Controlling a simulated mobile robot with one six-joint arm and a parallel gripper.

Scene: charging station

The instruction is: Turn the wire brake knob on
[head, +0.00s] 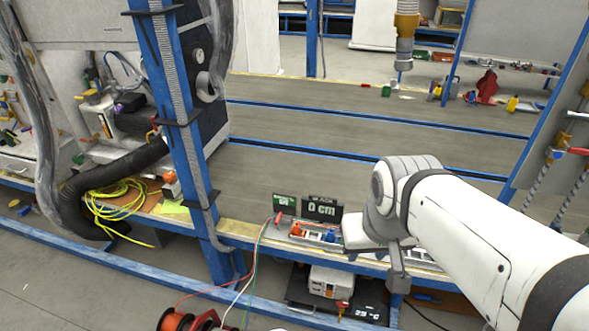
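A small control strip (309,236) sits on the near edge of the bench, left of my arm's end. It carries an orange-red knob-like part (297,229) and small blue parts (330,238). I cannot tell for sure which part is the wire brake knob or how it is set. A dark display (322,209) behind the strip reads "0 cm", with a smaller green panel (284,203) beside it. My gripper (366,250) is at the bench edge, just right of the strip. My wrist hides most of it, so its fingers and any contact are unclear.
A blue post (182,140) stands left of the strip. Red, white and green wires run down to an orange spool (180,321). A white box (331,282) sits below the bench. A yellow cable coil (118,205) lies at left. The bench top (350,125) behind is mostly clear.

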